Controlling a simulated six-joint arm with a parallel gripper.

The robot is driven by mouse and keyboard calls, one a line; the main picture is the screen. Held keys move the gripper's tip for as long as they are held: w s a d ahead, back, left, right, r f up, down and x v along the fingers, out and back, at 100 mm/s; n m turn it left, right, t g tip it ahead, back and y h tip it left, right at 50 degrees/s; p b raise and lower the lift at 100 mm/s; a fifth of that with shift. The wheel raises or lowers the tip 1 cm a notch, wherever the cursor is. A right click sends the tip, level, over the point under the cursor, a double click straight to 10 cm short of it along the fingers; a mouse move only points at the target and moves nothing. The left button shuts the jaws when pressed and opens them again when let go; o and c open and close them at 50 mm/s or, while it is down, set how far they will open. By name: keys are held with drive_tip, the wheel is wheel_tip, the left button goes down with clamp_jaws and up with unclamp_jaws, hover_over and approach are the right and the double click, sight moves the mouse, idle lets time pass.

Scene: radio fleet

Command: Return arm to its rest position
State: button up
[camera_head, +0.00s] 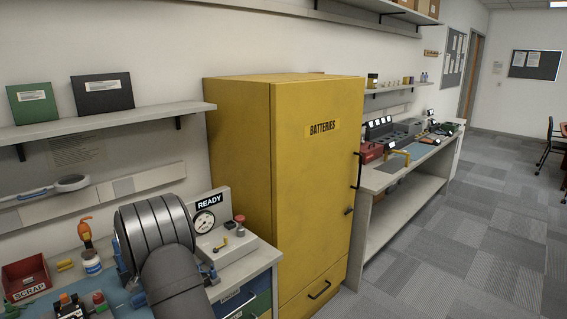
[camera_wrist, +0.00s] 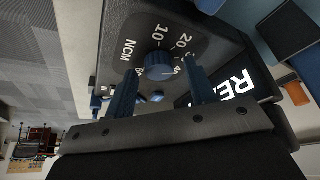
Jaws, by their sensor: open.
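My gripper (camera_wrist: 160,68) shows in the wrist view with its two blue fingers apart. A blue knob (camera_wrist: 159,66) on a dark panel (camera_wrist: 118,35) appears between or just beyond the fingers; I cannot tell whether they touch it. The panel bears "NCM", "10" and "20" and a lit sign, partly cut off, that begins "RE". In the head view my dark grey arm (camera_head: 155,235) is bent over the near bench at the lower left. It hides most of my gripper there.
A red scrap bin (camera_head: 27,277) and small bottles stand left of my arm. A gauge unit marked READY (camera_head: 222,240) stands close on its right. A tall yellow batteries cabinet (camera_head: 312,180) rises beyond. A shelf (camera_head: 110,124) runs above the bench. Open floor (camera_head: 440,245) lies to the right.

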drive_tip(key=shift+d+n+y, duration=0.1)
drive_tip(key=shift+n+y, duration=0.5)
drive_tip(key=shift+n, duration=0.95)
drive_tip(key=shift+d+n+y, duration=0.1)
drive_tip(key=shift+n+y, duration=0.5)
drive_tip(key=shift+n, duration=0.95)
drive_tip(key=shift+a+n+g, duration=0.1)
drive_tip(key=shift+n+g, duration=0.2)
drive_tip(key=o, duration=1.1)
drive_tip(key=shift+s+a+r+y, duration=0.1)
drive_tip(key=shift+s+a+y, duration=0.05)
drive_tip(key=shift+a+y, duration=0.15)
drive_tip(key=s+a+r+n+t+y, duration=0.2)
drive_tip(key=s+a+r+t+y, duration=0.2)
drive_tip(key=s+r+t+y, duration=0.45)
drive_tip(key=w+a+f+g+h, duration=0.1)
drive_tip(key=w+a+f+h, duration=0.1)
drive_tip(key=w+a, duration=0.3)
drive_tip(key=shift+w+a+g, duration=0.15)
drive_tip(key=shift+a+g, duration=0.2)
